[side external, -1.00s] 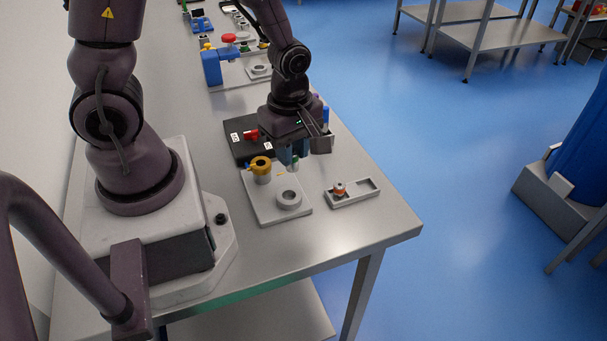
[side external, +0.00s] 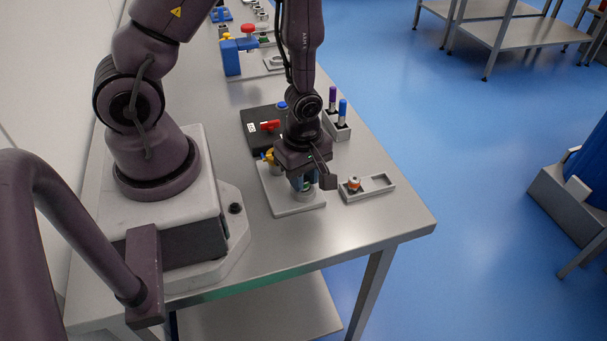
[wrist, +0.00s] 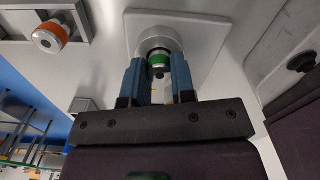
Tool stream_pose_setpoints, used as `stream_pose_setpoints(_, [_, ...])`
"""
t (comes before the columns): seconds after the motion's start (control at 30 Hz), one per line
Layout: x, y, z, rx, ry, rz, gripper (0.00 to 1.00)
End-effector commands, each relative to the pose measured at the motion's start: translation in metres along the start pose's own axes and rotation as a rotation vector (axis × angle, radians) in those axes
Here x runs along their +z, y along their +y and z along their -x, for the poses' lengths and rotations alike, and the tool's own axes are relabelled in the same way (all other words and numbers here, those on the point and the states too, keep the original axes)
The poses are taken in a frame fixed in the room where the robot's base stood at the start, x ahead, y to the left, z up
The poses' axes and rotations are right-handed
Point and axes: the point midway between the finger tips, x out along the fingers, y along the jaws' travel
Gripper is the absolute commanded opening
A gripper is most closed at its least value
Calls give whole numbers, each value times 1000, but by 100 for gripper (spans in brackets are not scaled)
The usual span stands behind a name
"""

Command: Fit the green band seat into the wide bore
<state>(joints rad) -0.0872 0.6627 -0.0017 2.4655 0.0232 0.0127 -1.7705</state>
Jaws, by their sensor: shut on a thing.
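My gripper (side external: 304,184) points down over the near end of the pale base plate (side external: 292,211). Its blue fingers also show in the wrist view (wrist: 158,76), shut on the green band seat (wrist: 159,58). The wide bore's pale grey ring (wrist: 160,36) lies at the fingertips, with the seat in front of its opening. The green band is still visible. I cannot tell whether the seat's lower end is inside the bore or just above it. In the side view the gripper largely hides the seat and ring.
An orange-banded part (side external: 354,184) sits in a grey tray (side external: 378,183) to the right. A yellow part (side external: 268,156) stands on the plate behind my gripper. A black panel with a red handle (side external: 270,126) and a rack with purple and blue-capped tubes (side external: 343,107) stand further back.

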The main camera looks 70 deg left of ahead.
Motion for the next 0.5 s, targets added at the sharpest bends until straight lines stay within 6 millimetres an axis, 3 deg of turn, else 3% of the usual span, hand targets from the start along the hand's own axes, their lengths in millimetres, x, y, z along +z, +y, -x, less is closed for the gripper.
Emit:
stream_pose_setpoints(0.2, [0, 0, -2, 0, 0, -1, 0])
stream_pose_setpoints(0.23, [0, 0, -3, 0, 0, -1, 26])
stream_pose_setpoints(0.33, [0, 0, -2, 1, 0, -1, 49])
stream_pose_setpoints(0.5, [0, 0, -2, 0, 0, -1, 50])
